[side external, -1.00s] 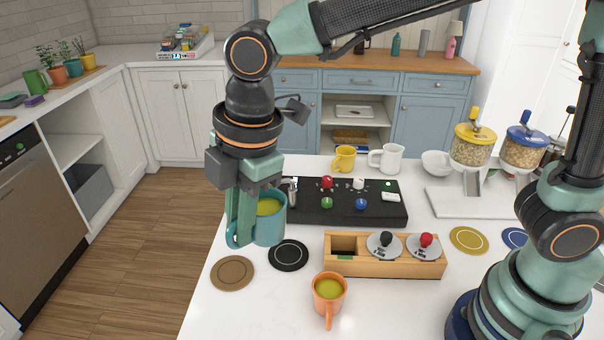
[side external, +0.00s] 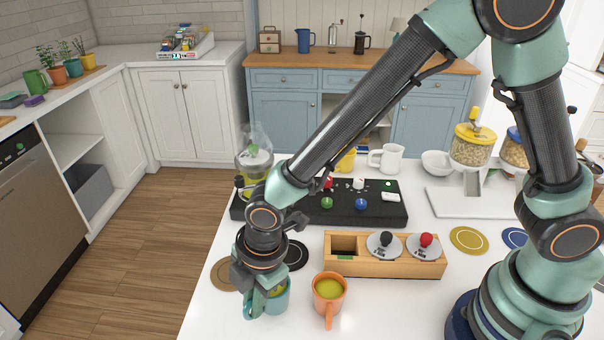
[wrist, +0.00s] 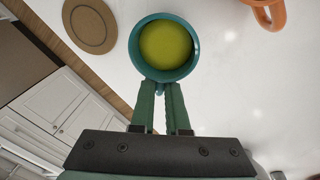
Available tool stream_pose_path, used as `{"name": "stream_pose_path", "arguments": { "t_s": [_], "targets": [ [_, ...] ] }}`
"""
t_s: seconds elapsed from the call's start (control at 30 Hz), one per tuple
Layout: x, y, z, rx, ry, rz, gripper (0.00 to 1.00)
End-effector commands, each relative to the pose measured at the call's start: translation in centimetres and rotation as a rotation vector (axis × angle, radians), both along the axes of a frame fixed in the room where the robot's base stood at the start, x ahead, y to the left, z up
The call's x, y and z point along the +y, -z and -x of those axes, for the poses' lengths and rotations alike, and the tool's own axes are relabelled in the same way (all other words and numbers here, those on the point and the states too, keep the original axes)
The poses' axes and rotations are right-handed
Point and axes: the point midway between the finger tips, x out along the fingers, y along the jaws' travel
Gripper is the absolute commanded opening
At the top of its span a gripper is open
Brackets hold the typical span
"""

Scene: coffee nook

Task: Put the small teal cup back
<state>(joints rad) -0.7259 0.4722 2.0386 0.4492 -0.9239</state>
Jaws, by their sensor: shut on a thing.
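The small teal cup (side external: 279,302) holds yellow-green liquid and stands upright at the front left of the white counter. I cannot tell whether its base touches the counter. My gripper (side external: 255,301) is shut on its handle, at the cup's left side. In the wrist view my gripper (wrist: 161,95) pinches the handle below the teal cup's rim (wrist: 166,76). A brown ringed coaster (side external: 222,274) lies behind and left of the cup, partly hidden by my gripper. It also shows bare in the wrist view (wrist: 90,26). A black coaster (side external: 297,256) is partly hidden by my arm.
An orange cup (side external: 329,293) with similar liquid stands close right of the teal cup. A wooden box (side external: 390,268) with two knobbed discs and a black control panel (side external: 385,213) stand behind. A steaming glass vessel (side external: 254,165) is at the left. The counter's left edge is near.

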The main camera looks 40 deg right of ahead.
Motion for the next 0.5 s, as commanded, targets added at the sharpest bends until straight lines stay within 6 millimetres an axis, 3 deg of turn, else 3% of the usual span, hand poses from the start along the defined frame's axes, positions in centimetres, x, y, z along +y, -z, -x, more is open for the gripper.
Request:
{"name": "stream_pose_path", "arguments": {
  "t_s": [0.13,0.5],
  "targets": [
    [0.0,1.5,0.0,0.0,0.0,0.0,0.0],
    [0.0,1.8,0.0,-0.001,0.0,-0.001,0.0]
  ]
}}
